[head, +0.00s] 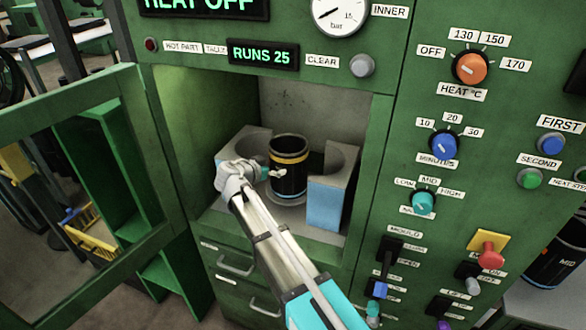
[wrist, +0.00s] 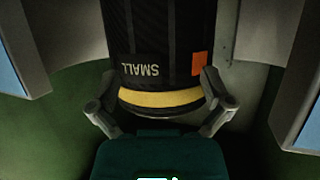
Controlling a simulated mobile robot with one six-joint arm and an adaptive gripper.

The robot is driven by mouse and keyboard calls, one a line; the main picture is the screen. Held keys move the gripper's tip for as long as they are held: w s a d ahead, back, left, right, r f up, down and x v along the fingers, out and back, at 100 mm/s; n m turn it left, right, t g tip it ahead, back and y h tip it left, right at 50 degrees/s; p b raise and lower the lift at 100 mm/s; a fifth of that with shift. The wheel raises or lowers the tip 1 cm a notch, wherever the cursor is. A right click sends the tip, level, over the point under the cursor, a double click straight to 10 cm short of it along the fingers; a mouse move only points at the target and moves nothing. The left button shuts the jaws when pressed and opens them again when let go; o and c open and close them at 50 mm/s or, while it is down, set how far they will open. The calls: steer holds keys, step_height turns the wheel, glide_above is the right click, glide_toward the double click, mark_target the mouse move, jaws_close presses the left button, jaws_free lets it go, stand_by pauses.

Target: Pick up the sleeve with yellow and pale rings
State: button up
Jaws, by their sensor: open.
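A black sleeve (head: 290,184) with a yellow ring near its top stands upright inside the green machine's open chamber. In the wrist view the sleeve (wrist: 158,45) appears upside down, with the word SMALL, an orange patch and the yellow ring showing; I cannot make out a pale ring clearly. My gripper (head: 272,173) is at the sleeve's front left in the head view. In the wrist view my gripper (wrist: 160,88) is open, with one finger on each side of the sleeve near the yellow ring. I cannot tell whether the fingers touch it.
Grey mould halves with blue faces stand left (head: 240,146) and right (head: 327,200) of the sleeve. The green door (head: 75,190) is swung open at left. A control panel with knobs (head: 470,67) is at right. Another black sleeve marked MID (head: 553,262) stands at far right.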

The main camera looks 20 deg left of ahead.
jaws_close()
steer(key=shift+r, duration=0.1)
stand_by(0.4)
steer(key=shift+r+p, duration=0.25)
steer(key=shift+p, duration=0.05)
steer(key=shift+w+r, duration=0.1)
steer(key=shift+r, duration=0.05)
step_height(320, 180, up, 9)
steer(key=p, duration=0.9)
stand_by(0.7)
steer(key=shift+c, duration=1.4)
jaws_free()
